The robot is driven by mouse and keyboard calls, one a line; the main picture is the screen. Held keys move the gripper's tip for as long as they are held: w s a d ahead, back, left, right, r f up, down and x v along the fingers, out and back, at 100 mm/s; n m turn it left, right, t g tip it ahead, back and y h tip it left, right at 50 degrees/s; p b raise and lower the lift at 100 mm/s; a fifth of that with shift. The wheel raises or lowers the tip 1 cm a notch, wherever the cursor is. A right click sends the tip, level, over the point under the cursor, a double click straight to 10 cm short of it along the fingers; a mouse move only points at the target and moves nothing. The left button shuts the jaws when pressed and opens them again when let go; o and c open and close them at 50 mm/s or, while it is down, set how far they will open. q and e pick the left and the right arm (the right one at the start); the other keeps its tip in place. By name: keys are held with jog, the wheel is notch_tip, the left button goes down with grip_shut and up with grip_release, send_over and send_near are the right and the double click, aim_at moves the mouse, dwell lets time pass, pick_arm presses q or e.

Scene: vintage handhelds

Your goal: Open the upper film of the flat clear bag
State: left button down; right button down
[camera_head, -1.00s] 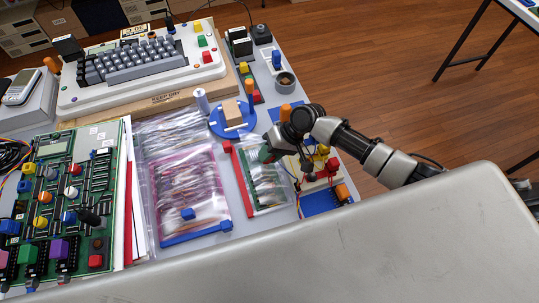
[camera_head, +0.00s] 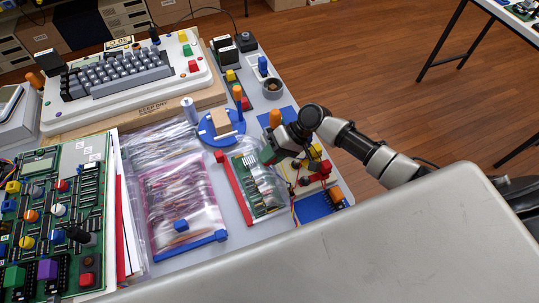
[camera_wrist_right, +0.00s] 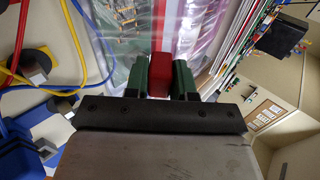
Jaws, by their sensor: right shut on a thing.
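The flat clear bag (camera_head: 242,196) lies on the table with a green circuit board in it and a red bar along its left edge. Its clear upper film (camera_head: 268,184) is raised and curled over toward the right, with bright glare on it. My right gripper (camera_head: 268,153) is at the bag's far right side, above the table. In the wrist view its two green fingers (camera_wrist_right: 161,80) are shut on a red tab (camera_wrist_right: 160,72). In the head view the fingers partly hide this tab. My left gripper is not in view.
A pink bag (camera_head: 182,200) with a blue bar lies to the left. A blue round stand (camera_head: 212,138) is behind the bag. A board with coloured wires and knobs (camera_head: 312,172) is close on the right. A grey surface (camera_head: 330,240) fills the front.

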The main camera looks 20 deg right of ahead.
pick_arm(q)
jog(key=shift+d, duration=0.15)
pick_arm(e)
jog(key=shift+w+d+f, duration=0.1)
jog(key=shift+d+f, duration=0.1)
jog(key=shift+d, duration=0.25)
jog(key=c, duration=1.2)
grip_release()
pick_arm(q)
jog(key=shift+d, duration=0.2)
pick_arm(e)
jog(key=shift+o, duration=1.2)
jog(key=shift+d, duration=0.1)
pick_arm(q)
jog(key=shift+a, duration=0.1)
pick_arm(e)
jog(key=shift+r, duration=0.15)
jog(key=shift+d+r, duration=0.15)
jog(key=shift+r, duration=0.1)
pick_arm(q)
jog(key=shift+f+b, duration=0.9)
jog(key=shift+b, duration=0.05)
pick_arm(e)
jog(key=v, duration=1)
jog(key=shift+d, duration=0.15)
jog(key=shift+f, duration=0.1)
